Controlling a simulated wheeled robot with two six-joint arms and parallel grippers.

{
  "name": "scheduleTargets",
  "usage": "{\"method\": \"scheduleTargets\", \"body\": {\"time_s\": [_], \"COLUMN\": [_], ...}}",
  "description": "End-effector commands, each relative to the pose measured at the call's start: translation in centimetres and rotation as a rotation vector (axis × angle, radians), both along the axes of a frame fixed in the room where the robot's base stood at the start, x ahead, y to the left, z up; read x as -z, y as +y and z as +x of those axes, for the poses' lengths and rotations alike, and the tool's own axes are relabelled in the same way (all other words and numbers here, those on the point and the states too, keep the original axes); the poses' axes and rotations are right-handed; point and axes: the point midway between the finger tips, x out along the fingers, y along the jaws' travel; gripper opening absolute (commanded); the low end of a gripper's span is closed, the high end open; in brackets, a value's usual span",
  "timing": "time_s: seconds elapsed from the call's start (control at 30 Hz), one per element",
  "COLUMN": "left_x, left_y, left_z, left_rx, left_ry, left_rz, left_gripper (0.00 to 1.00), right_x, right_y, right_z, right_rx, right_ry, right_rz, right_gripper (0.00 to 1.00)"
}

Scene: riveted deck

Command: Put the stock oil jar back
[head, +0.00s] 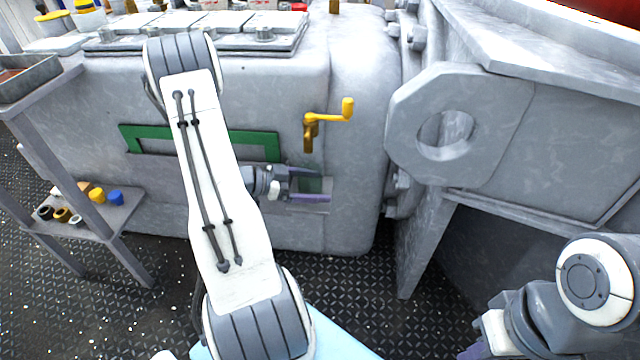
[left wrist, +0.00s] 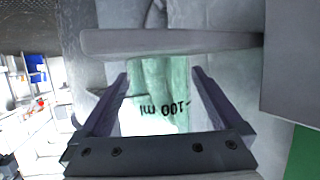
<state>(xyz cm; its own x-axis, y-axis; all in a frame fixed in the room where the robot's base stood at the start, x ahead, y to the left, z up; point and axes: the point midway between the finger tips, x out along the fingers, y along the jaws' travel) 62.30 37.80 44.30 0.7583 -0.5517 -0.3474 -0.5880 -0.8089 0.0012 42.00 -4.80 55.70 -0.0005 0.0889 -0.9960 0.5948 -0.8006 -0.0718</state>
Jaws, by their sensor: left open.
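The stock oil jar is a clear greenish vessel marked "100 ml". It shows in the left wrist view (left wrist: 152,88) and as a small pale green patch in the head view (head: 314,185). It sits at a small recess (head: 322,208) in the front of the grey machine casing. My left gripper (head: 304,184) is open at the recess, with its fingers on either side of the jar. Its fingers also show in the left wrist view (left wrist: 160,85). I cannot tell whether they touch the jar. Most of the jar is hidden in the head view.
A yellow crank handle (head: 328,120) sticks out above the recess. A green frame (head: 150,138) is on the casing to the left. A thick grey lug with a hole (head: 408,112) stands right. A low shelf (head: 105,215) holds several small coloured pieces. My right arm is at lower right.

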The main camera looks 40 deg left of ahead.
Motion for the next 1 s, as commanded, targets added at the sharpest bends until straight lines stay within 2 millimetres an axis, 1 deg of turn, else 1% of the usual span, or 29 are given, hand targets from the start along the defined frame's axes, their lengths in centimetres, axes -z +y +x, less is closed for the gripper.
{"method": "scheduleTargets", "body": {"time_s": [0.03, 0.2, 0.4, 0.5, 0.67, 1.0], "left_x": [-1.0, -2.4, -3.4, -3.7, -3.7, -3.7], "left_y": [0.7, 2.8, 4.8, 5.4, 5.8, 5.8], "left_z": [-0.8, -3.7, -6.5, -7.3, -7.9, -7.9], "left_rx": [-0.006, -0.006, -0.003, -0.002, -0.001, 0.000], "left_ry": [-0.001, 0.000, -0.001, -0.001, 0.000, 0.000], "left_rz": [0.000, 0.000, 0.000, 0.002, 0.000, 0.000], "left_gripper": [1.00, 1.00, 1.00, 1.00, 1.00, 1.00], "right_x": [-1.2, -3.3, -4.9, -5.2, -5.4, -5.3], "right_y": [0.0, 0.0, 0.0, 0.0, 0.0, 0.0], "right_z": [0.0, 0.0, 0.0, 0.0, 0.0, 0.0], "right_rx": [0.000, 0.000, 0.000, 0.000, 0.000, 0.000], "right_ry": [0.000, 0.000, 0.000, 0.000, 0.000, 0.000], "right_rz": [0.000, 0.000, 0.000, 0.000, 0.000, 0.000], "right_gripper": [0.00, 0.00, 0.00, 0.00, 0.00, 0.00]}}
